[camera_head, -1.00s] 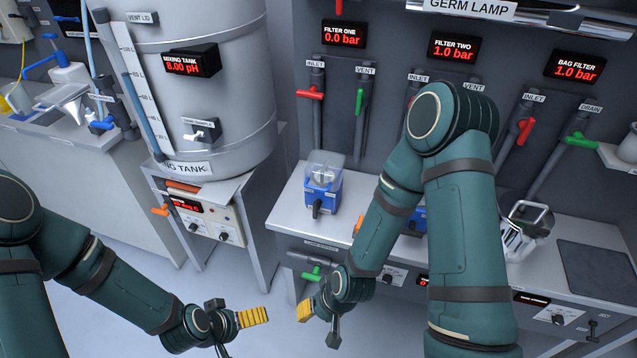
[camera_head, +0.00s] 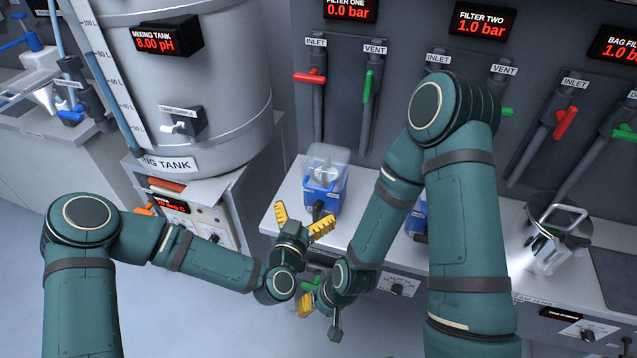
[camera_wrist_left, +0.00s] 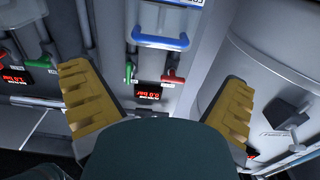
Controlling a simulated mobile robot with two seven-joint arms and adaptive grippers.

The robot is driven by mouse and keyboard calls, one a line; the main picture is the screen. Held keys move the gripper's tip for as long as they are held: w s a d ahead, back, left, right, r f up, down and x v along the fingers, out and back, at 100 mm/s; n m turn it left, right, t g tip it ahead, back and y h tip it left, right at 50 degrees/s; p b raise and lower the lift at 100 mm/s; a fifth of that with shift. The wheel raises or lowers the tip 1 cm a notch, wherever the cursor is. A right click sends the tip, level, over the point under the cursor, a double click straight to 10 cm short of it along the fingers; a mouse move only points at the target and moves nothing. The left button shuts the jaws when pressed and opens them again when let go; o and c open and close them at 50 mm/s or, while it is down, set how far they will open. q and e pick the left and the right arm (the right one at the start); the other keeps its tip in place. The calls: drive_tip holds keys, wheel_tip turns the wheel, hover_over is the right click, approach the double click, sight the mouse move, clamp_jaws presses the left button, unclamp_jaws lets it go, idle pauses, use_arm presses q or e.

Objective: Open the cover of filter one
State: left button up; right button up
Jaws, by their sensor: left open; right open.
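Filter one (camera_head: 325,180) is a blue box with a clear cover on the counter, below the "FILTER ONE" display (camera_head: 350,9) reading 0.0 bar. The cover looks shut. A dark handle (camera_head: 318,209) is on its front, partly behind my left gripper. My left gripper (camera_head: 302,220) is open and empty, just in front of the filter, with its yellow fingers pointing up toward it. In the left wrist view, part of the filter with a blue edge (camera_wrist_left: 160,42) shows ahead between the spread fingers (camera_wrist_left: 155,97). My right gripper (camera_head: 308,305) is open, lower, before the counter's front, partly hidden.
The red inlet valve (camera_head: 311,76) and green vent valve (camera_head: 368,86) are on pipes behind the filter. The mixing tank (camera_head: 215,75) stands left. My right arm crosses the counter to the right of filter one. A metal vessel (camera_head: 548,240) stands further right.

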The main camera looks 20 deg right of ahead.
sight(316, 189)
use_arm(q)
drive_tip(key=b+x, duration=0.1)
drive_tip(key=x, duration=0.9)
drive_tip(key=c, duration=1.3)
drive_tip(key=shift+o, duration=0.2)
